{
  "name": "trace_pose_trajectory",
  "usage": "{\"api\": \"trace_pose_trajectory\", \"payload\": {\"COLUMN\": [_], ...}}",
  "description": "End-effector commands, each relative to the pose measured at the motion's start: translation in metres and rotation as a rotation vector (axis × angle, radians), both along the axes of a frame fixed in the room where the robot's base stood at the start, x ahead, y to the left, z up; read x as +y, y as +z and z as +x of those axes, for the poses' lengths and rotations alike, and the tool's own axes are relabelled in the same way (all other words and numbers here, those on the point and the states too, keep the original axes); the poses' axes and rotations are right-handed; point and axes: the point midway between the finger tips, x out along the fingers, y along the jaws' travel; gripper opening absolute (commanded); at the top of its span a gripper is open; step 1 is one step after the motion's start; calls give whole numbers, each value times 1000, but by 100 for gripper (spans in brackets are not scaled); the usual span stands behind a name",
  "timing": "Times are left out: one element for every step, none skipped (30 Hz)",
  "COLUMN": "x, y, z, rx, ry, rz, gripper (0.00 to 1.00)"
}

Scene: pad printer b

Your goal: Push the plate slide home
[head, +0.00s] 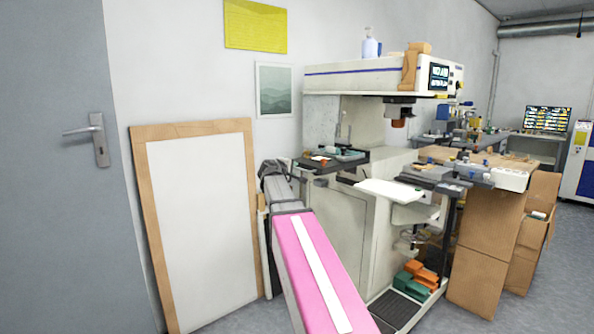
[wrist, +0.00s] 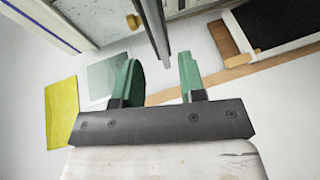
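The pad printer (head: 365,80) is a white machine with a blue stripe, right of centre in the head view. A dark slide-like plate (head: 345,157) with small parts on it sticks out at its left side; I cannot tell for certain that it is the plate slide. My gripper (wrist: 160,82) has two green fingers, apart with nothing held between them. A dark narrow bar (wrist: 156,30) reaches down to the gap between the fingertips in the wrist view; I cannot tell whether it touches them. In the head view my gripper is not clearly distinguishable beyond my pink arm link.
A white board with a wooden frame (head: 200,220) leans on the wall left of my arm. A white shelf (head: 390,190) juts from the printer's front. Cardboard boxes (head: 487,240) and green and orange bins (head: 420,280) stand at the right. A grey door (head: 60,200) is at far left.

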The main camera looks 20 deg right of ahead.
Motion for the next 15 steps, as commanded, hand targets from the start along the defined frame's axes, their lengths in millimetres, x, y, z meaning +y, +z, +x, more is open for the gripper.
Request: {"api": "trace_pose_trajectory", "payload": {"x": [-8,-12,-16,-20,-23,-27,-30,-32,-35,-37,-38,-40,-41,-41,-42], "y": [-2,-3,-4,-6,-6,-8,-8,-9,-10,-10,-11,-11,-11,-12,-12], "z": [9,13,18,21,23,27,29,31,34,35,37,38,39,39,40], "rx": [1,1,1,1,1,1,2,2,2,2,2,1,0,0,0], "ry": [-3,-2,-2,-1,-1,-2,-2,-2,-2,-1,-1,0,0,0,0], "rz": [1,1,1,1,1,1,1,1,1,1,1,1,1,1,1], "gripper": [37,37,37,37,37,37,37,37,37,37,37,37,37,37,37]}}
